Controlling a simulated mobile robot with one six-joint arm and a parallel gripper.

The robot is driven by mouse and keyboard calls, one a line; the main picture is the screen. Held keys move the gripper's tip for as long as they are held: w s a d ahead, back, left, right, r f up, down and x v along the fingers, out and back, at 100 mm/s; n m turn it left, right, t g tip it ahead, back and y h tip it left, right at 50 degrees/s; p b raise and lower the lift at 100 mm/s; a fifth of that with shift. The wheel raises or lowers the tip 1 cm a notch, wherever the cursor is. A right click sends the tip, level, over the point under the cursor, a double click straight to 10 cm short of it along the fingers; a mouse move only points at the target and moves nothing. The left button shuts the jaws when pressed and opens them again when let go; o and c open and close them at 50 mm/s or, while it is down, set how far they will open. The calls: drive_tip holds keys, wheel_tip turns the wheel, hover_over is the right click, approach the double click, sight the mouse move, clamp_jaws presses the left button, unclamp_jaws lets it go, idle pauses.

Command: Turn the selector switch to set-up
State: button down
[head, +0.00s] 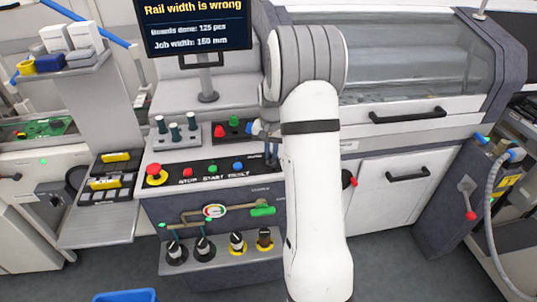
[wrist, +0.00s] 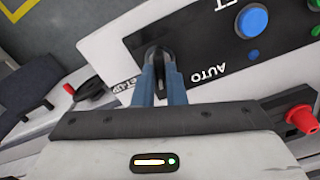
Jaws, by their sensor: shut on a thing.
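My gripper (wrist: 161,80) is shut on the knob with two blue-grey fingers, one on each side. Which label the knob points to cannot be told. In the head view my arm hides the switch and most of the gripper; dark finger parts (head: 271,155) show at the right of the button panel.
A blue button (wrist: 252,20) is beside the switch. In the head view, a red emergency button (head: 154,172) is at the panel's left. The screen (head: 196,25) reads "Rail width is wrong".

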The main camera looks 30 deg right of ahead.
drive_tip(key=m+b, duration=0.1)
drive_tip(key=m, duration=0.3)
drive_tip(key=shift+a+m, duration=0.1)
drive_tip(key=shift+m, duration=0.2)
drive_tip(key=shift+w+r+m+b, duration=0.1)
drive_tip(key=shift+m+b, duration=0.35)
drive_tip(key=shift+m, duration=1.15)
drive_tip(key=c, duration=1.5)
unclamp_jaws()
drive_tip(key=shift+w+a, duration=0.1)
drive_tip(key=shift+c, duration=0.2)
drive_tip(key=shift+o, duration=0.3)
drive_tip(key=shift+r+b, duration=0.35)
drive_tip(key=shift+r, duration=3.5)
